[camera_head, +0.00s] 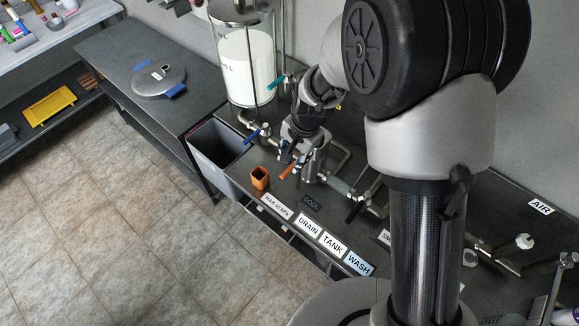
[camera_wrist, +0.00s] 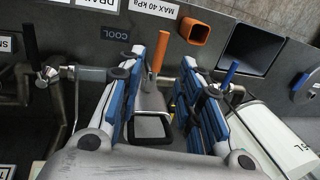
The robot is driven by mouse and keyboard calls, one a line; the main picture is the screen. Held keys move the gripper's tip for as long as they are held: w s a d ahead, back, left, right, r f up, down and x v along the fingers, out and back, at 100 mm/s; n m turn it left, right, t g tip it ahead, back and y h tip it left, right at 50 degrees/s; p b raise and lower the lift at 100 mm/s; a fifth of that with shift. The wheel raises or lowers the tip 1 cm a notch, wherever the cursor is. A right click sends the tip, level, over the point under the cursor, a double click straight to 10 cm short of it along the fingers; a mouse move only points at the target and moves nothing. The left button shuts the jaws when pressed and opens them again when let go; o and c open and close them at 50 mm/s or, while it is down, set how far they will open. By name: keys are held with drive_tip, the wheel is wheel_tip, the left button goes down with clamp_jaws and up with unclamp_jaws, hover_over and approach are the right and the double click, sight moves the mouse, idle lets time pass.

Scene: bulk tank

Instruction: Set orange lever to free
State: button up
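The orange lever (camera_head: 289,170) sits on the pipework by the bench's front edge, near the COOL label (camera_head: 312,203). In the wrist view the orange lever (camera_wrist: 159,52) stands between the two spread fingers of my gripper (camera_wrist: 163,65), with a gap on each side. My gripper (camera_head: 299,148) is open and empty, just above the lever in the head view. The lever's lower end is partly hidden by my gripper in the head view. I can read no "free" mark in either view.
A blue lever (camera_head: 256,135) is left of my gripper, and it shows close to the right finger in the wrist view (camera_wrist: 230,74). A black lever (camera_head: 355,211) lies to the right. An orange square cup (camera_head: 260,178) stands at the front edge. A glass tank (camera_head: 246,65) stands behind.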

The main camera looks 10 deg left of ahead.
sight(288, 170)
drive_tip(key=b+x, duration=0.1)
drive_tip(key=x, duration=0.6)
drive_tip(key=shift+f, duration=0.1)
drive_tip(key=shift+c, duration=0.4)
clamp_jaws()
